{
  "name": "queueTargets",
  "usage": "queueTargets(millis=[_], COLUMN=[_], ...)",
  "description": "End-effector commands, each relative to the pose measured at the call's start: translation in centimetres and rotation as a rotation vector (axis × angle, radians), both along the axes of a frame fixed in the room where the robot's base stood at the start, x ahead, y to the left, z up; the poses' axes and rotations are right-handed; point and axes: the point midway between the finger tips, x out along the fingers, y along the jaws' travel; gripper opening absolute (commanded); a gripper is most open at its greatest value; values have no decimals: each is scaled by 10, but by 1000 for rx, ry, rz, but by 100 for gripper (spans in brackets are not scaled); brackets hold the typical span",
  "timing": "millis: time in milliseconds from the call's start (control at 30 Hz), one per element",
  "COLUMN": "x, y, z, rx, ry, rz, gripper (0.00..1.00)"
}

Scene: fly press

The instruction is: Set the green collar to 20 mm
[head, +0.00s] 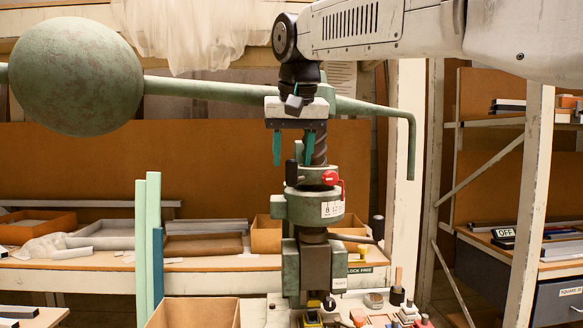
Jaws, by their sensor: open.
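The fly press has a dark screw (319,148) running down through a green collar (303,206). The collar carries a small white plate (332,209) with marks too small to read. A thinner green ring (318,175) sits just above it, with a red lever (331,179) at its right and a black knob (291,172) at its left. My gripper (293,150) points down above the collar, its two teal fingers apart and empty. The fingers appear in front of the screw; I cannot tell the distance. The gripper hides part of the upper screw.
The press's horizontal arm (207,90) crosses behind my gripper, with a large green ball (76,76) at left and a bent rod (411,150) at right. Tall green strips (147,245) stand left of the press. An open cardboard box (195,313) and small tools lie low in front.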

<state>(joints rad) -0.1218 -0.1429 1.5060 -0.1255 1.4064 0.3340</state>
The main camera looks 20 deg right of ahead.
Motion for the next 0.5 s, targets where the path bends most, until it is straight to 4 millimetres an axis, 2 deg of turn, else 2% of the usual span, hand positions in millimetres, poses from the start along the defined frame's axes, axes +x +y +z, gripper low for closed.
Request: queueTargets(millis=[200,500], x=[10,12], y=[-2,-2], z=[-25,-31], rx=[0,1], ry=[1,0], rz=[0,1], gripper=[45,45])
